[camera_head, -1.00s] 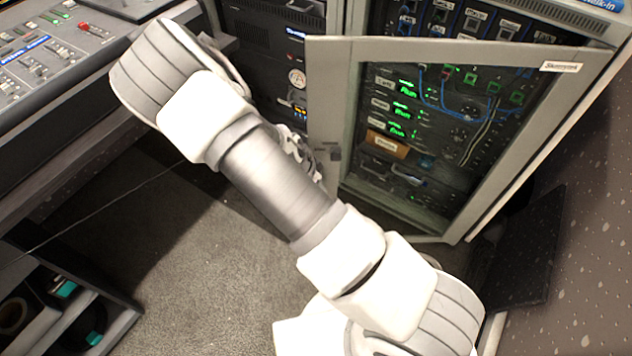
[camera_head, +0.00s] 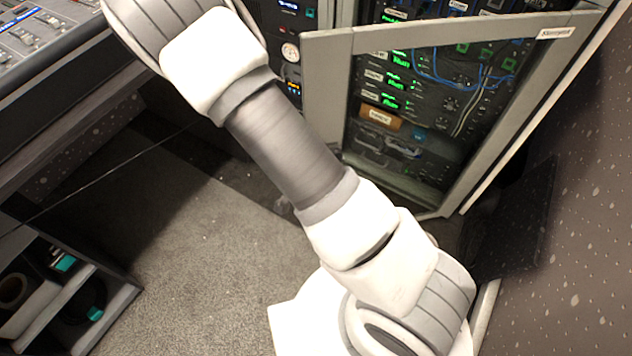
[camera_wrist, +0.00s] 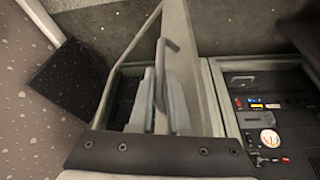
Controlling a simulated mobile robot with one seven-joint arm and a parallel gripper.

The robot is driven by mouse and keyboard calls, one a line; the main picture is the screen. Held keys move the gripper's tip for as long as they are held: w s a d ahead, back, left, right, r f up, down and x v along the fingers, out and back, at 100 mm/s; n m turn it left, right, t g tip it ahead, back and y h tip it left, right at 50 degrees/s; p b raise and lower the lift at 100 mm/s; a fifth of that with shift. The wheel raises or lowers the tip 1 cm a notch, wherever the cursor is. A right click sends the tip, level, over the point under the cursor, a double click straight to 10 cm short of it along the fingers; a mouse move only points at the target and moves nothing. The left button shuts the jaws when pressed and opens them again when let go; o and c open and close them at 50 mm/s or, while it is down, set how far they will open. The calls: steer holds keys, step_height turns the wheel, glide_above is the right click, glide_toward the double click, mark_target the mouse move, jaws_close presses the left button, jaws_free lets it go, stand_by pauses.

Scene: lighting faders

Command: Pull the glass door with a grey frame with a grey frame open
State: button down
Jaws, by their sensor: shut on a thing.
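The glass door with a grey frame (camera_head: 324,90) stands ajar in the head view, swung out from the equipment cabinet with its hinge side at the right. Lit rack units show through its glass. In the wrist view the door frame (camera_wrist: 197,60) is seen edge-on, with a grey bar handle (camera_wrist: 163,52) beside it. My gripper (camera_wrist: 161,88) is shut on the handle, one pale finger on each side. In the head view my arm hides the gripper and most of the handle.
A mixing console (camera_head: 38,45) on a desk stands at the upper left. An open shelf unit (camera_head: 112,315) is at the lower left. A speckled wall (camera_head: 590,200) closes the right side. Carpet (camera_head: 200,255) in front of the cabinet is clear.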

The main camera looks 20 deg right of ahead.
steer(key=shift+s+d+r, duration=0.1)
steer(key=shift+s+d, duration=0.3)
steer(key=shift+s, duration=0.45)
steer(key=c, duration=0.9)
jaws_free()
steer(key=shift+a, duration=0.2)
steer(key=p+v, duration=1.1)
steer(key=v, duration=0.6)
steer(key=shift+s+a+r+p, duration=0.1)
steer(key=shift+p, duration=0.2)
